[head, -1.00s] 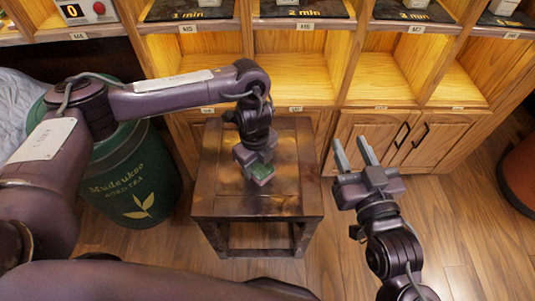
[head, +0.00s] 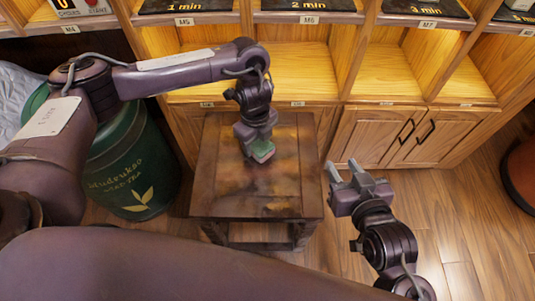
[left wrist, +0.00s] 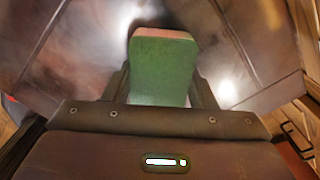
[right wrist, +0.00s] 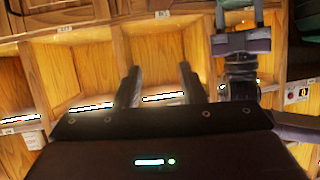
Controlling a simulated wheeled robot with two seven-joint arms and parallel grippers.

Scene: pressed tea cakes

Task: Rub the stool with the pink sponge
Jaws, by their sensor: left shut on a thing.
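The dark wooden stool (head: 255,206) stands in the middle of the head view, its square top patchy with lighter and darker areas. My left gripper (head: 259,146) points down over the far half of the top, shut on the sponge (head: 264,154). In the left wrist view the sponge (left wrist: 162,66) has a green body with a pink far edge, between the fingers and against the stool top (left wrist: 70,50). I cannot tell for sure whether it presses on the wood. My right gripper (head: 344,170) is open and empty, right of the stool; its fingers (right wrist: 158,86) also show in the right wrist view.
A green canister (head: 130,175) stands close left of the stool, under my left arm. Wooden shelves (head: 295,70) with cupboard doors (head: 420,137) run behind the stool. The wooden floor (head: 460,205) is open to the right. A reddish-brown round object (head: 522,175) sits at the right edge.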

